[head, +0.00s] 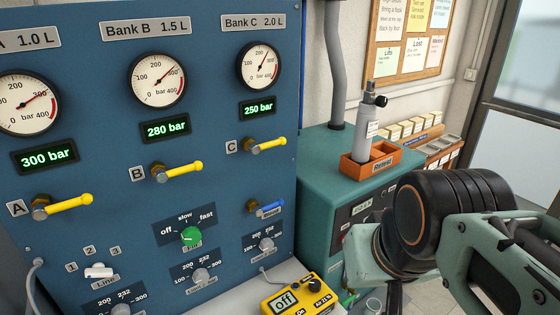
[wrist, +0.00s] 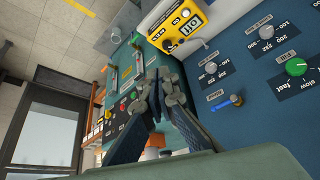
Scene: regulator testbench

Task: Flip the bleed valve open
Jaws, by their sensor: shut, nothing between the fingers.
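The bleed valve (head: 268,209) is a small blue lever on a brass body, low on the right side of the blue panel. Its handle points right, roughly level, above a small label I cannot read clearly. It also shows in the wrist view (wrist: 228,101), to the right of my fingers. My gripper (wrist: 158,85) is shut and empty, its dark fingers meeting in the middle of the wrist view. It is apart from the valve, with the teal cabinet behind it. In the head view my arm fills the lower right and the fingertips cannot be made out.
The blue panel (head: 120,210) carries yellow levers, gauges and a green knob (head: 190,236) near the valve. A yellow handheld device (head: 297,298) lies below. The teal cabinet (head: 322,165) on the right bears an orange tray (head: 357,174) holding a grey cylinder (head: 368,128).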

